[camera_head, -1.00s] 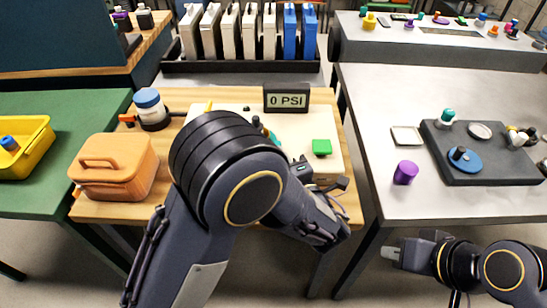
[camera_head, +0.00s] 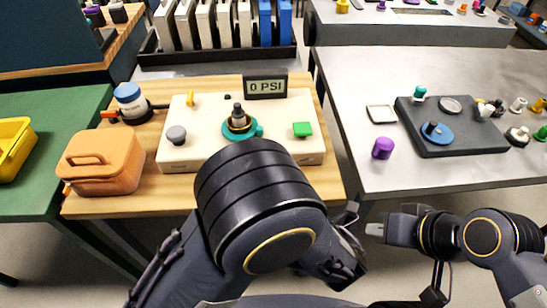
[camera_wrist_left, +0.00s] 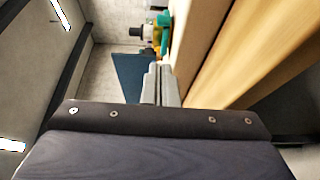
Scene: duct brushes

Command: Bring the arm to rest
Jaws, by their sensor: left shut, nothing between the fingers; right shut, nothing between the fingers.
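My left arm comes in from the left in the head view, its large dark joint in front of the near edge of the wooden table (camera_head: 108,207). Its gripper is mostly hidden behind the arm there. In the left wrist view the left gripper (camera_wrist_left: 155,70) shows its pale fingers together and empty, beside a wooden edge. My right gripper (camera_head: 376,229) is shut and empty, pointing left, in front of the grey table (camera_head: 420,180) and clear of it.
A cream panel (camera_head: 200,150) with a teal-ringed valve (camera_head: 239,124), a green button (camera_head: 302,129) and a "0 PSI" display (camera_head: 265,86) is on the wooden table. An orange case (camera_head: 100,165) is at left. A purple cylinder (camera_head: 382,148) stands near the grey table's edge.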

